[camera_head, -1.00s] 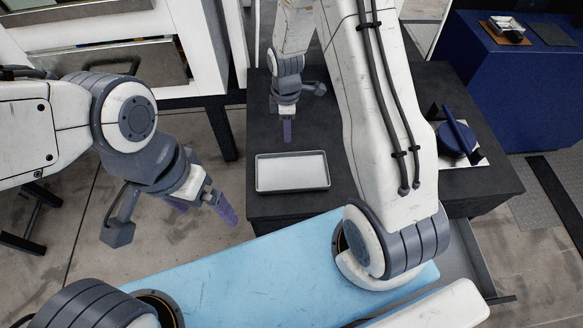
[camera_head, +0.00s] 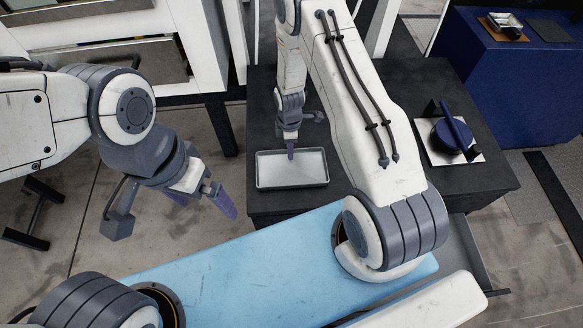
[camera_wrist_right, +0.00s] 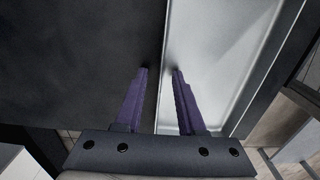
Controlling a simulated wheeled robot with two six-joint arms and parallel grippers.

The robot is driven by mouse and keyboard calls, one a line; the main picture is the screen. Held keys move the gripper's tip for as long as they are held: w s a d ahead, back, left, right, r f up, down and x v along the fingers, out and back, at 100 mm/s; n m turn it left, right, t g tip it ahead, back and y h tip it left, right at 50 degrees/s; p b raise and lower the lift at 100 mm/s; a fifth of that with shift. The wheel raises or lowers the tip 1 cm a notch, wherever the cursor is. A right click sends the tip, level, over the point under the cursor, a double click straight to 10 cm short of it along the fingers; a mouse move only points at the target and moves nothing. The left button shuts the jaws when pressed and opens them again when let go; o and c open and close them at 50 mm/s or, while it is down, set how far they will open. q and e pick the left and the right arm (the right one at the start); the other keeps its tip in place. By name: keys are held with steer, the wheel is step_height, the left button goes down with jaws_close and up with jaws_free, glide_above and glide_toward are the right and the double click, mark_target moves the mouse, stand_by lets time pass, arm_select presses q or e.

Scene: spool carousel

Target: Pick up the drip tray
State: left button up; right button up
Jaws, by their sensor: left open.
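The drip tray (camera_head: 300,172) is a shallow, light grey metal rectangle lying flat on the black table. My right gripper (camera_head: 291,153) points down at the tray's far edge in the head view. In the right wrist view its two purple fingers (camera_wrist_right: 161,71) are apart, one on each side of the tray's rim, with the tray's bare inside (camera_wrist_right: 215,60) to the right. No clear contact with the rim shows. My left gripper (camera_head: 206,203) is open and empty, above the floor to the left of the table.
The black table (camera_head: 400,90) also holds a blue round object with a bar (camera_head: 452,136) on a light plate at right. A blue cabinet (camera_head: 500,90) stands at the far right. A white machine frame (camera_head: 205,45) stands behind at left.

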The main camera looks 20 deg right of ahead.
jaws_close()
stand_by(1.4)
